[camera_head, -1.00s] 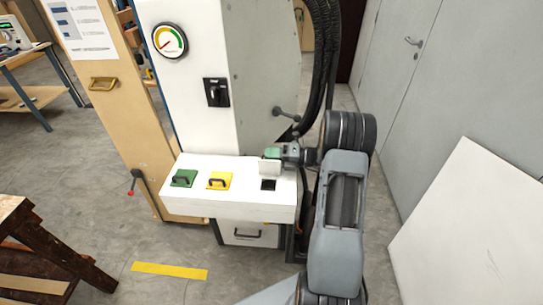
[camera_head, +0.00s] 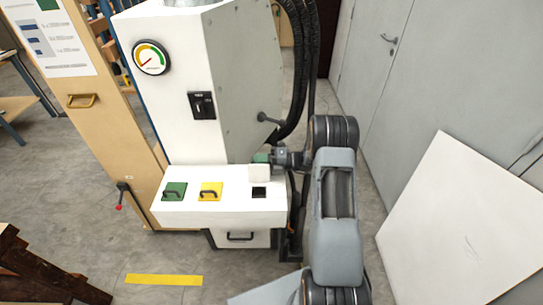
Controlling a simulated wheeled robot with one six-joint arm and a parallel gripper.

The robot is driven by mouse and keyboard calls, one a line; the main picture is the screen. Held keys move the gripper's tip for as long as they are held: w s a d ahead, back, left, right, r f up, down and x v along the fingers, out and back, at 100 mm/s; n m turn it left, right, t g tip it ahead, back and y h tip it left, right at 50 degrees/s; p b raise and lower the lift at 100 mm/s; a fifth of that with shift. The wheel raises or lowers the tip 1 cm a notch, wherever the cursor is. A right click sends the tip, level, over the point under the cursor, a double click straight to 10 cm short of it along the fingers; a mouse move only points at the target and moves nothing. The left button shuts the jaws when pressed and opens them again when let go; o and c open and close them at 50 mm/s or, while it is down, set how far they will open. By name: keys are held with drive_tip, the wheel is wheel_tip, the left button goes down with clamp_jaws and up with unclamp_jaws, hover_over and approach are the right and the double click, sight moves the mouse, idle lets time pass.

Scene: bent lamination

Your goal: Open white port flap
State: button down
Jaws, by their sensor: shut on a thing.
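The white port flap (camera_head: 259,174) stands raised at the back of its dark square opening (camera_head: 259,192), on the right end of the white machine ledge. The opening is uncovered. My gripper (camera_head: 263,160) reaches in from the right and is shut on the white flap at its upper edge. The fingertips are small and partly hidden, so the exact grip on the flap does not show.
A green flap (camera_head: 174,191) and a yellow flap (camera_head: 210,191) with dark handles lie shut on the ledge (camera_head: 220,212). Black hoses (camera_head: 300,80) hang behind my arm. A white panel (camera_head: 450,225) leans at the right. Floor in front is mostly clear.

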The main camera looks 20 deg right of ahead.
drive_tip(key=shift+f, duration=0.3)
drive_tip(key=c, duration=1.4)
unclamp_jaws()
drive_tip(key=shift+o, duration=1.1)
drive_tip(key=shift+r, duration=0.1)
drive_tip(key=b+v, duration=0.2)
drive_tip(key=v, duration=1.1)
drive_tip(key=shift+d, duration=0.4)
drive_tip(key=shift+s+r, duration=0.1)
